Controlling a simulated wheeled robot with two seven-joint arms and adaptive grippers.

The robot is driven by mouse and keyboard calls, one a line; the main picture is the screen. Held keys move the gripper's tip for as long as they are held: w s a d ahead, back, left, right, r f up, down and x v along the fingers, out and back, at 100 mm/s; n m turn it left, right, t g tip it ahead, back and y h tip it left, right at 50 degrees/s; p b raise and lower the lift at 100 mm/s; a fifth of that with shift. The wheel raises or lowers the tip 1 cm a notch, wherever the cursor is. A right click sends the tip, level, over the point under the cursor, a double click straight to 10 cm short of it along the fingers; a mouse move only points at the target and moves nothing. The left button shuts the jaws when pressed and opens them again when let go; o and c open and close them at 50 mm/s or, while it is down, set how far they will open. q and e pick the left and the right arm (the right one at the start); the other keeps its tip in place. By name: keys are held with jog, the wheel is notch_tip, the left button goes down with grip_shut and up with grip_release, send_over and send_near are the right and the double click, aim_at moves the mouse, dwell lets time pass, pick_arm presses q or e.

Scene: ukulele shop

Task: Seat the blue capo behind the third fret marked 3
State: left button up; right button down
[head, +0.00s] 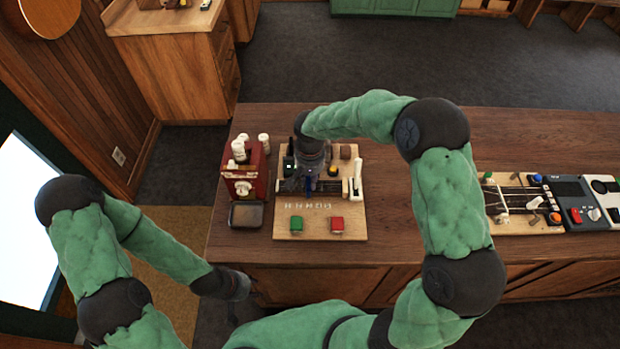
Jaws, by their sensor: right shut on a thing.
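A wooden board (264,222) on the bench carries a short neck with frets (335,186), partly hidden by my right gripper. White fret marks (312,206) are on the board in front of the neck, too small to read. My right gripper (309,180) points down over the neck and is shut on the blue capo (309,184), of which only a small blue part shows. I cannot tell whether the capo touches the neck. My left gripper (244,306) hangs low in front of the bench, away from the board; its fingers are too dark to judge.
A red box with white bottles (242,160) and a dark tray (245,215) stand left. Another fretted board (520,200) and devices stand right. The bench (420,225) between is clear.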

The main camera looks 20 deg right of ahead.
jog(key=shift+f+b, duration=0.4)
jog(key=shift+f, duration=0.15)
jog(key=c, duration=1.4)
grip_release()
jog(key=shift+r+p, duration=3.3)
jog(key=shift+r, duration=2.25)
